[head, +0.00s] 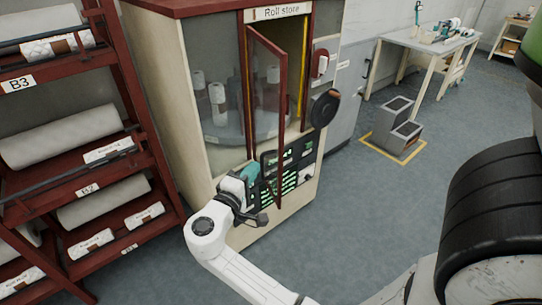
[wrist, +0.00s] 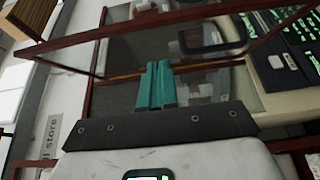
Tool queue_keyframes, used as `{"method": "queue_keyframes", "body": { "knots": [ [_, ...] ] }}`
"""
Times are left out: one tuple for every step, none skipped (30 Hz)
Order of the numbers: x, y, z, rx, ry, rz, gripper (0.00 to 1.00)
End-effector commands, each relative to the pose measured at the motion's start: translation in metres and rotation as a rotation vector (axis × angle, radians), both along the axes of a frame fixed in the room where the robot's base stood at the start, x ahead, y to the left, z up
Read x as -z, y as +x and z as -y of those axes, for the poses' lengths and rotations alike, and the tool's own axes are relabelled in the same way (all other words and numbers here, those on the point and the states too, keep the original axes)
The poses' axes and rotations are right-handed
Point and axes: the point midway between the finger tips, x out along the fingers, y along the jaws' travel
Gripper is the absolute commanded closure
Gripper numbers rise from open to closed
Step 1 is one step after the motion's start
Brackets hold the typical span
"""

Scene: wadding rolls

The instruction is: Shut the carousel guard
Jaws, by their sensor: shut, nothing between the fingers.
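The carousel guard (head: 265,95) is a clear panel in a dark red frame on the front of the Roll store cabinet. It stands ajar, its left edge at the cabinet and its right edge swung outward, with a gap to the yellow-edged opening. White rolls show on the carousel (head: 218,132) behind the glass. My gripper (head: 249,171) is at the guard's lower part, in front of the cabinet. Its teal fingers (wrist: 157,68) are together and empty in the wrist view. The guard's red frame (wrist: 150,27) crosses beyond the fingertips there; I cannot tell whether they touch.
A control panel (head: 287,168) with green lights is low on the cabinet front, close to my gripper. A black disc (head: 325,108) sticks out at the right. A red roll rack (head: 140,100) stands left. Grey steps (head: 393,130) stand on the right; open floor lies between.

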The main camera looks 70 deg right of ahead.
Motion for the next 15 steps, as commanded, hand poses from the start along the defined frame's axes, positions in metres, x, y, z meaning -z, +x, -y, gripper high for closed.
{"method": "queue_keyframes", "body": {
  "knots": [
    [-0.003,-0.002,0.011,0.004,0.0,-0.001,1.0],
    [-0.003,-0.002,0.017,0.005,0.0,-0.001,1.0],
    [-0.003,-0.003,0.025,0.004,0.001,0.0,1.0],
    [-0.003,-0.004,0.031,0.005,0.0,0.001,1.0],
    [-0.003,-0.004,0.036,0.004,0.0,0.001,1.0],
    [-0.003,-0.005,0.043,0.004,0.0,-0.001,1.0],
    [-0.003,-0.006,0.048,0.004,0.001,-0.001,1.0],
    [-0.003,-0.012,0.051,0.004,0.001,-0.002,1.0],
    [-0.003,-0.016,0.054,0.002,0.001,-0.001,1.0],
    [-0.003,-0.02,0.056,0.002,0.001,-0.001,1.0],
    [-0.003,-0.023,0.058,0.002,0.001,-0.002,1.0],
    [-0.002,-0.026,0.061,0.001,0.0,-0.002,1.0],
    [-0.002,-0.028,0.063,0.001,0.0,-0.001,1.0],
    [-0.002,-0.03,0.065,0.001,0.0,-0.001,1.0],
    [-0.002,-0.032,0.066,0.001,0.0,0.0,1.0]
  ]
}}
